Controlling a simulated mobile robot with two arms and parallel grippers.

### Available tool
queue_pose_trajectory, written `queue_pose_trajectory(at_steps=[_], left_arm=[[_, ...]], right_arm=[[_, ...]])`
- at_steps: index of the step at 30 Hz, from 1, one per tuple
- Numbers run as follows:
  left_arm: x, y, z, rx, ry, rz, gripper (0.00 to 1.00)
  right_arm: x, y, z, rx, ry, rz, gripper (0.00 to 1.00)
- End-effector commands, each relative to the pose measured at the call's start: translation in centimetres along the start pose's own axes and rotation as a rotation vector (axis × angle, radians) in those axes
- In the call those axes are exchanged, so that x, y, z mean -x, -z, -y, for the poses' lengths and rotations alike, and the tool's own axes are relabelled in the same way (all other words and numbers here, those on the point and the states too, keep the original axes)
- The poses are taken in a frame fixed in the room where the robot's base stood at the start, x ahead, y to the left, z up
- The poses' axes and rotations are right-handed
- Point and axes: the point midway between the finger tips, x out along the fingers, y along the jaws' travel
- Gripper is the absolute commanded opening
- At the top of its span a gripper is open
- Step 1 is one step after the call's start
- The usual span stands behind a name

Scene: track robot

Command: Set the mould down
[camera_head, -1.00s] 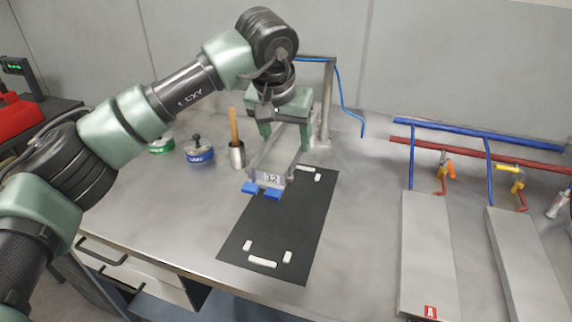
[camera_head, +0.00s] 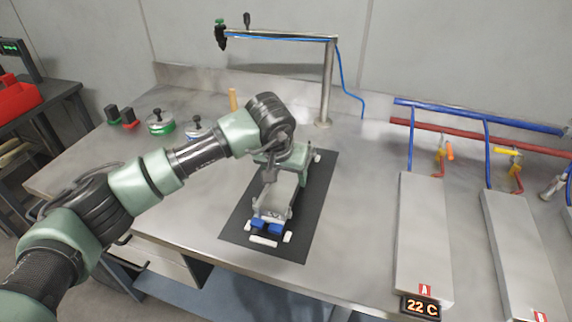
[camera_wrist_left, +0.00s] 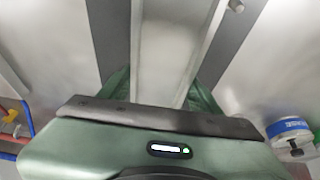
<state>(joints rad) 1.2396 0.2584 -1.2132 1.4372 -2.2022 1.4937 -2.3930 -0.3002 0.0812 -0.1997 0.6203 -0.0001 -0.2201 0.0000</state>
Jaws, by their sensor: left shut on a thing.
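The mould (camera_head: 270,208) is a long grey metal block with a label and two blue parts at its front end. It lies lengthwise over the black mat (camera_head: 317,205), its front end close to the white locating blocks (camera_head: 264,241) at the mat's front. I cannot tell whether it touches the mat. My left gripper (camera_head: 284,177) is above its rear half, shut on it from both sides. In the left wrist view the mould (camera_wrist_left: 165,55) runs between the green fingers over the dark mat. My right gripper is not in view.
A metal post with an arm (camera_head: 327,85) stands behind the mat. Lidded tins (camera_head: 160,123) and a wooden handle (camera_head: 232,100) are at the back left. Grey plates (camera_head: 425,235) with blue and red pipes lie on the right. Bench between mat and plates is clear.

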Motion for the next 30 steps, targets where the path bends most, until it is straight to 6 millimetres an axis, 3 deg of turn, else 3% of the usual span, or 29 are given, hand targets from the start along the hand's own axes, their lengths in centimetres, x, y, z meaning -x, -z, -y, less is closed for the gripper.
queue_pose_trajectory(at_steps=[6,17,18,19,30], left_arm=[[-1.9,-0.7,-0.1,0.001,-0.002,-0.004,0.0],[-2.3,-0.8,0.0,0.0,-0.002,-0.006,0.0],[-2.4,-1.0,0.0,0.001,0.0,0.001,0.75],[-2.3,-1.0,0.0,0.001,0.0,0.001,0.83],[-2.1,-0.9,0.0,0.001,0.0,0.001,0.85]], right_arm=[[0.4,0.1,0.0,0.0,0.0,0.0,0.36],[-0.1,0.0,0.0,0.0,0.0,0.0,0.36],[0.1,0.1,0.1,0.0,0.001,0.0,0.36],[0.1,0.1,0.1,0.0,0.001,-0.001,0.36],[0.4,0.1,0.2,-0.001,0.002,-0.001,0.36]])
